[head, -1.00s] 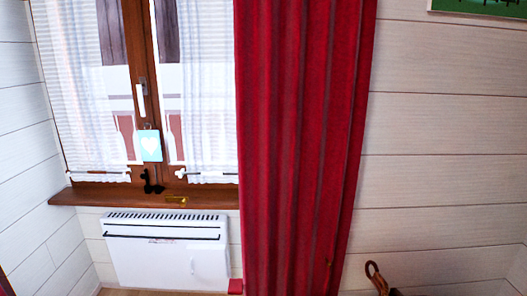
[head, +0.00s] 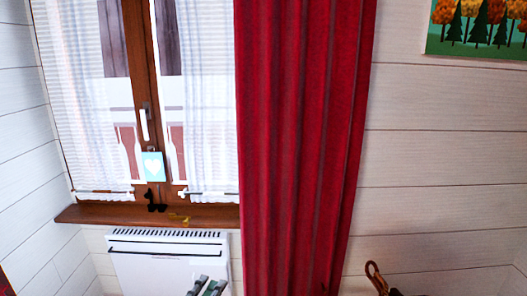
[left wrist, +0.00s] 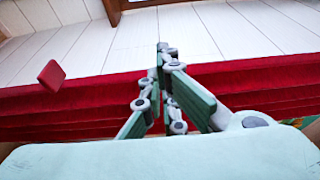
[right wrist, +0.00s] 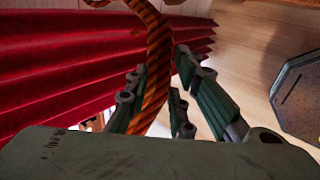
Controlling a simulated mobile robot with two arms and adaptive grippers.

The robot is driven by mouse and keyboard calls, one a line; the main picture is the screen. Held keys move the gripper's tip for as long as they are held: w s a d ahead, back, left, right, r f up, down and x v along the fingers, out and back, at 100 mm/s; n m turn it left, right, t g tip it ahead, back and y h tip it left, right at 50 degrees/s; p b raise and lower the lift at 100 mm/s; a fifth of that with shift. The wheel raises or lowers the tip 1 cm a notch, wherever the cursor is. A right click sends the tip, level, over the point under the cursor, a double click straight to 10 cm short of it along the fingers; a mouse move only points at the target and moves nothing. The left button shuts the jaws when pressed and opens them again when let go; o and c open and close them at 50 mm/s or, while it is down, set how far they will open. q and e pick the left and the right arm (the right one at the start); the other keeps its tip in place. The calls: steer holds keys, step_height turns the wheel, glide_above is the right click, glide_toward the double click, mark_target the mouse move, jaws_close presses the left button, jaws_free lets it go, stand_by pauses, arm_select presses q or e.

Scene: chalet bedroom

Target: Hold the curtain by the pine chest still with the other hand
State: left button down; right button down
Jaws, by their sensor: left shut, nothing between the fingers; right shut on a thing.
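The long red curtain (head: 295,150) hangs in folds beside the window in the head view. It crosses the left wrist view (left wrist: 60,107) behind my left gripper and the right wrist view (right wrist: 70,60) at left. My left gripper (head: 208,284) is at the bottom of the head view, just left of the curtain. Its fingers (left wrist: 164,50) are shut and empty. My right gripper (right wrist: 157,85) is shut on a curved brown striped handle (right wrist: 158,50), beside the curtain. A brown hooked handle (head: 374,272) shows at the curtain's lower right. I cannot see the pine chest.
A white heater (head: 165,262) is under the wooden windowsill (head: 140,214), which bears small objects. A small red block (left wrist: 51,74) shows in the left wrist view. A dark angular object (right wrist: 300,97) is at the right wrist view's right edge.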

arm_select(q)
steer(key=b+x, duration=0.5)
steer(key=x, duration=0.6)
steer(key=shift+w+d, duration=0.15)
steer(key=shift+w, duration=0.15)
stand_by(0.9)
